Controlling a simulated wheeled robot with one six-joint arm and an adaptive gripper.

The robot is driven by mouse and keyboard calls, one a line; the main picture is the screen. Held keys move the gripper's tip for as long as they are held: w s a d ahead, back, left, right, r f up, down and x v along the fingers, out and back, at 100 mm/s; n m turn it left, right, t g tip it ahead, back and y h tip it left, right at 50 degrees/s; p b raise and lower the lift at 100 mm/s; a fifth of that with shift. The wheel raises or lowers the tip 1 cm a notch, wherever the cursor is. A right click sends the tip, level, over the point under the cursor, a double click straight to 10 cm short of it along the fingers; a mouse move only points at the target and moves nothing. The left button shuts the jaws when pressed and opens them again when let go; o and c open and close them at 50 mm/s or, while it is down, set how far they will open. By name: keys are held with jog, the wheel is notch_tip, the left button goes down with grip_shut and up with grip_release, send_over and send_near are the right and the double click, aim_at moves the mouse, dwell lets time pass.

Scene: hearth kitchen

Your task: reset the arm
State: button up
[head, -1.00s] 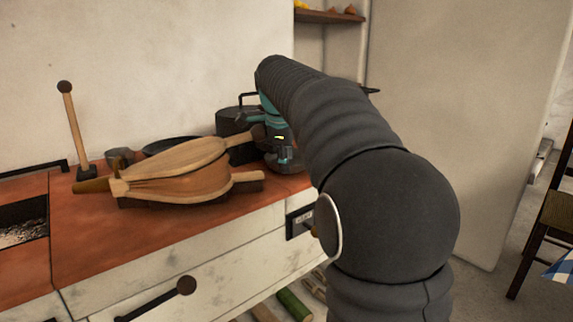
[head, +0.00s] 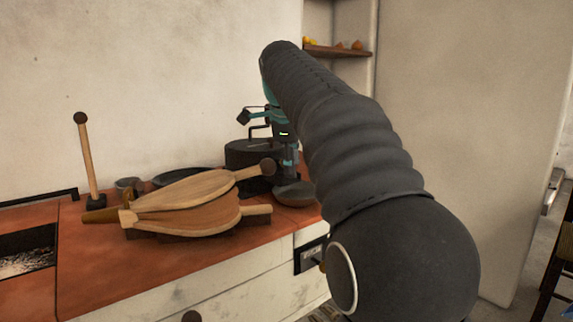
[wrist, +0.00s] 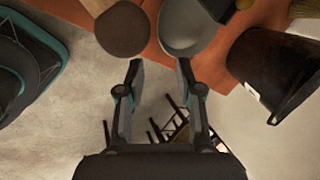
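My gripper (head: 266,134) is over the right end of the counter, beside the black pot, at the end of my raised, dark-sleeved arm. In the wrist view my gripper (wrist: 161,68) has its two fingers apart, with nothing held between them. A wooden bellows (head: 190,208) lies on the counter left of the gripper. A small dark bowl-like thing (head: 296,195) sits below the gripper at the counter's edge; in the wrist view its grey round (wrist: 188,30) shows just past the right fingertip. My arm hides part of the counter's right end.
A black pot (head: 245,155) stands behind the bellows, with a dark pan (head: 184,176) and a small cup (head: 128,184) to its left. An upright knobbed wooden handle (head: 89,160) stands farther left. A shelf (head: 338,52) is behind my arm. A chair (head: 555,240) stands at right.

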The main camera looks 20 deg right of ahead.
jog(key=s+a+f+n+y+p, duration=0.1)
jog(key=s+a+f+n+p, duration=0.1)
jog(key=s+f+n, duration=0.4)
jog(key=s+a+f+n+t+p, duration=0.1)
jog(key=s+a+f+n+p, duration=0.1)
jog(key=s+f+n, duration=0.4)
jog(key=s+a+f+n+y+p, duration=0.1)
jog(key=s+a+f+n+p, duration=0.1)
jog(key=s+a+f+n, duration=0.2)
jog(key=s+f+n, duration=0.3)
jog(key=s+n, duration=0.5)
jog(key=s, duration=0.5)
jog(key=shift+s+a+t+y, duration=0.25)
jog(key=shift+s+t+y, duration=0.05)
